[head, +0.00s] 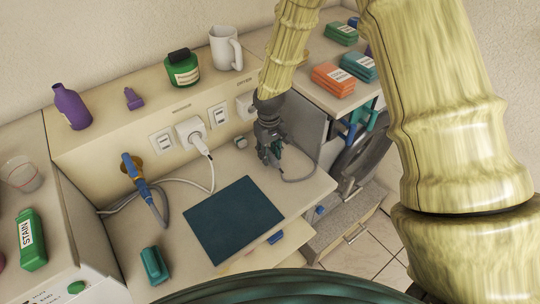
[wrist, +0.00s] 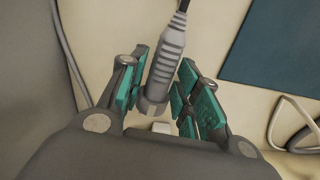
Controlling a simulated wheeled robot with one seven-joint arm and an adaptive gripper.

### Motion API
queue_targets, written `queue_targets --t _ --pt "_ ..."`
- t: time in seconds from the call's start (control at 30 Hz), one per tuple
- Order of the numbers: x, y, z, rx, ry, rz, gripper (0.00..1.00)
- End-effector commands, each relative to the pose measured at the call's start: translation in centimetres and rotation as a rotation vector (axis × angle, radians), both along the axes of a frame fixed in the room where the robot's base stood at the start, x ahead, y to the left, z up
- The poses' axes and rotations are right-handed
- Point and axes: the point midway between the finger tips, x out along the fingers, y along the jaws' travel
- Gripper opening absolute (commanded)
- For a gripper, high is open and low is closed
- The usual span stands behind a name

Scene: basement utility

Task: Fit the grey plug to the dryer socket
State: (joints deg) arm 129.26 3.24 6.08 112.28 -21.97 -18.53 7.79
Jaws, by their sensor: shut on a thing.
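My gripper (head: 268,150) is low over the counter, in front of the right end of the socket panel. It is shut on the grey plug (wrist: 166,62), a ribbed body between the green finger pads in the wrist view. The plug's dark cable leaves at the top of that view; a grey cable loops on the counter right of my gripper in the head view. The panel carries a right-hand socket plate (head: 218,116) beside a white fitting (head: 244,104), partly hidden by my arm.
A white plug (head: 190,131) with a white cable sits beside the left socket plate (head: 160,142). A blue plug (head: 131,166) sits at a round brass fitting. A dark teal mat (head: 233,218) lies on the counter; a mug (head: 225,48) and green jar (head: 182,68) stand on the ledge.

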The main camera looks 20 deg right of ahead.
Motion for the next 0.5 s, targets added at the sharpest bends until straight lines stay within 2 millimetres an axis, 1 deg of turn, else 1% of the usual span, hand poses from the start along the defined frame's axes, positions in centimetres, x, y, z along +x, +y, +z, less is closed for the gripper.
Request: queue_targets --t 0.27,0.5 --pt "-0.1 0.0 -2.2 -0.001 0.002 0.0 0.07" --pt "0.0 0.0 -2.4 0.0 0.0 0.0 0.07"
